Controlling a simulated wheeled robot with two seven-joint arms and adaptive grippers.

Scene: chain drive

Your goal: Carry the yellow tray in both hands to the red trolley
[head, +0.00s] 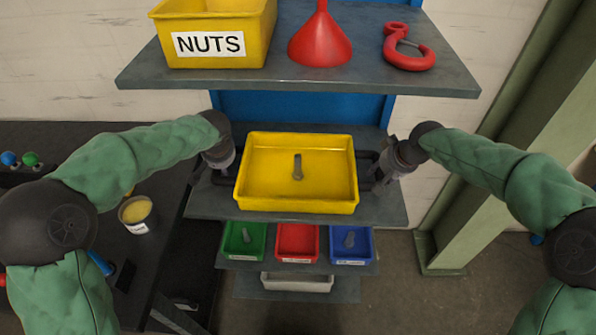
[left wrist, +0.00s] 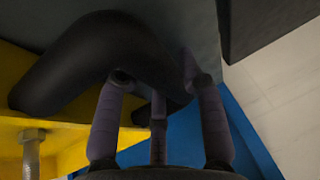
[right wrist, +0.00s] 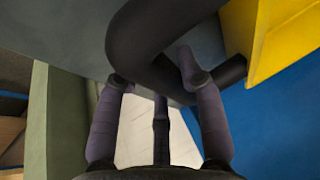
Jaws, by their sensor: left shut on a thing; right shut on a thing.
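The yellow tray (head: 270,198) is at the middle shelf in the head view, with a grey bolt-like piece (head: 297,167) in it. I cannot tell whether it rests on the shelf or hangs just above it. My left gripper (head: 226,170) is shut on the tray's black left handle, which shows large in the left wrist view (left wrist: 105,55). My right gripper (head: 378,172) is shut on the black right handle, seen in the right wrist view (right wrist: 150,40). The tray looks about level. The red trolley is not in view.
The top shelf (head: 300,82) holds a yellow NUTS bin (head: 215,20), a red funnel (head: 320,40) and a red hook (head: 408,50). Green, red and blue bins (head: 297,243) sit below. A dark bench with a can (head: 137,214) is left; a green post (head: 500,150) is right.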

